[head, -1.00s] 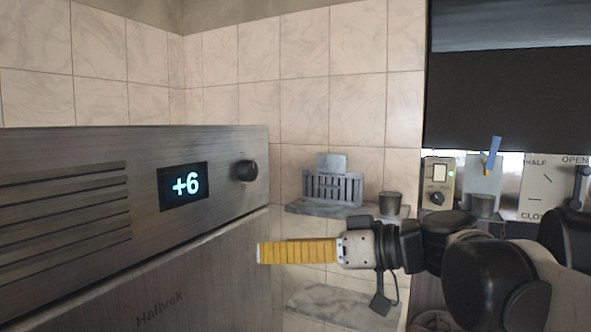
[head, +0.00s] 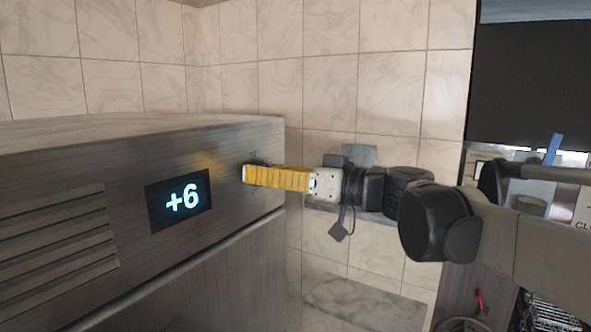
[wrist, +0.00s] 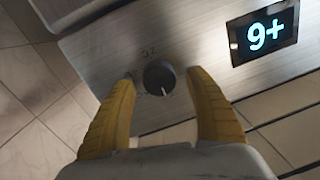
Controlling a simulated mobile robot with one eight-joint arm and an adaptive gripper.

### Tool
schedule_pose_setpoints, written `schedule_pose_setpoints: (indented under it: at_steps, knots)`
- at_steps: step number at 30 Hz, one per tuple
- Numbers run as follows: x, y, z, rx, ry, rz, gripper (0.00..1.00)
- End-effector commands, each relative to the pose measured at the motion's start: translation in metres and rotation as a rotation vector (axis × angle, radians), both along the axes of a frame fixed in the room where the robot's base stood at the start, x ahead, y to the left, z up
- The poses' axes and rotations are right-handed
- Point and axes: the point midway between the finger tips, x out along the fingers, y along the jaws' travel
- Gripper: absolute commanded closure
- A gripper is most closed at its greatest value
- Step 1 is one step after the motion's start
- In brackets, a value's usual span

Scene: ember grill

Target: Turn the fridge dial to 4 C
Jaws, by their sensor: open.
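The fridge display reads +6 in the head view (head: 181,199) and shows upside down in the wrist view (wrist: 264,34). The fridge dial (wrist: 160,78) is a round dark knob with a pale pointer mark on the brushed metal panel. In the wrist view it sits between the yellow fingertips of my gripper (wrist: 161,75), one finger on each side. The fingers are open, with a visible gap to the knob on both sides. In the head view my gripper (head: 246,173) is at the panel, right of the display, and hides most of the dial.
The metal fridge (head: 240,275) has vent slots (head: 55,240) left of the display and a flat top. A tiled wall (head: 330,70) stands behind. A wall shelf (head: 375,216) is partly behind my arm. A dark panel (head: 535,85) is at the right.

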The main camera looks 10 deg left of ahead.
Motion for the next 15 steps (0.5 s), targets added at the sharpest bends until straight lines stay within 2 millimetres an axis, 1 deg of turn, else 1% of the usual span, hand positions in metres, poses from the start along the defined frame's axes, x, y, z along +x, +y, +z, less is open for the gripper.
schedule_pose_setpoints:
  at_steps: [3, 11, 12, 14, 15]
  knots:
    - [0.0014, 0.0065, 0.0, 0.0, 0.0, 0.001, 0.37]
    - [0.0021, 0.007, -0.0003, 0.0, 0.0, 0.0, 0.37]
    - [0.002, 0.0069, -0.0002, 0.0, 0.0, 0.0, 0.47]
    - [0.002, 0.0069, -0.0002, 0.0, 0.0, 0.0, 0.66]
    - [0.002, 0.0069, -0.0002, 0.0, 0.0, 0.0, 0.78]
